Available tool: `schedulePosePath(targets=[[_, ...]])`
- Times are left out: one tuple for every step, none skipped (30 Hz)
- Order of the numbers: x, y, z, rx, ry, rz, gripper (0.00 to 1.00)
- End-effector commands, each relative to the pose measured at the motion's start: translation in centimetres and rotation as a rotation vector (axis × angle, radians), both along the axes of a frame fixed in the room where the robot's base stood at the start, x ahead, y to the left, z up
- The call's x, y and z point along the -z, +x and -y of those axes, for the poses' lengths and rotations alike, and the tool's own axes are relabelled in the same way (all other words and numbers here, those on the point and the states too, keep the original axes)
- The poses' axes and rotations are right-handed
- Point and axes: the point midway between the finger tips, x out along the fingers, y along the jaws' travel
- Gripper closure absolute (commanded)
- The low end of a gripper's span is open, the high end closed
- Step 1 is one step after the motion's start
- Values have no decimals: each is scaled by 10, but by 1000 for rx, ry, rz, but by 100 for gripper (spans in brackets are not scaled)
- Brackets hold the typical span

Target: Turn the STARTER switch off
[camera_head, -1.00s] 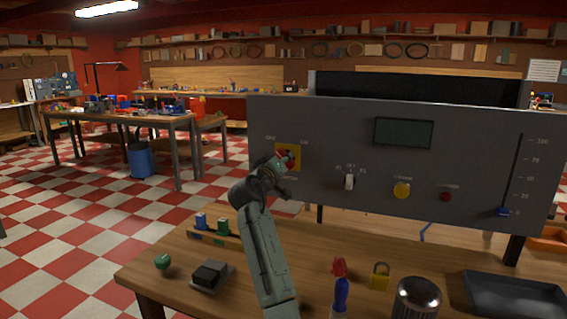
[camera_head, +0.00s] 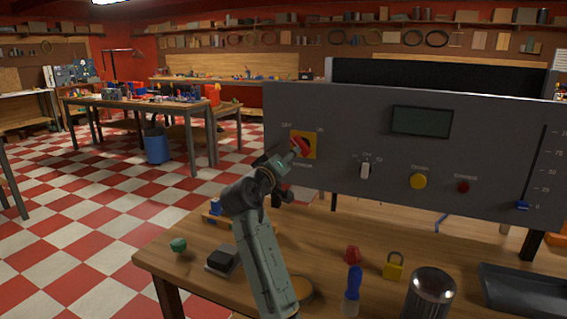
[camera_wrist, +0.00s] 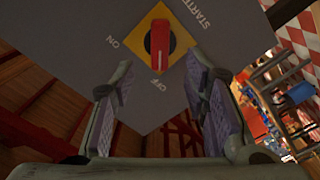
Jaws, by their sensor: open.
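The STARTER switch is a red knob (camera_wrist: 159,45) on a yellow square plate (camera_head: 309,138) on the grey panel's left side. In the wrist view its long handle lies in line with the printed OFF label, and ON is to one side. My gripper (camera_wrist: 160,75) is open, with its two padded fingers on either side of the knob in that picture. I cannot tell whether they touch it. In the head view, my gripper (camera_head: 280,163) is close to the panel at the switch and hides the plate's lower left part.
The grey panel (camera_head: 400,170) also has a small toggle (camera_head: 365,171), a yellow button (camera_head: 418,181), a red button (camera_head: 463,187) and a slider (camera_head: 522,205). Below on the wooden bench are a padlock (camera_head: 394,266), a metal cylinder (camera_head: 431,292) and a dark tray (camera_head: 530,288).

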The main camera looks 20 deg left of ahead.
Motion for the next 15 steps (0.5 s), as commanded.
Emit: schedulePosePath(targets=[[0, -9, -1, -1, 0, 1, 58], [0, -13, -1, -1, -1, 1, 58], [0, -17, -1, 0, -1, 1, 58], [0, -20, -1, -1, -1, 2, 58], [0, -23, -1, 0, -1, 0, 58], [0, -25, -1, 0, -1, 0, 58], [0, -27, -1, 0, -1, 0, 58], [0, -28, -1, 0, -1, 0, 58], [0, -29, -1, 0, -1, 0, 58], [0, -29, -1, 0, -1, 0, 58], [0, -29, -1, 0, -1, 0, 58], [0, -29, -1, 0, -1, 0, 58], [0, -29, -1, 0, -1, 0, 58], [0, -29, -1, 0, -1, 0, 58], [0, -29, -1, 0, -1, 0, 58]])
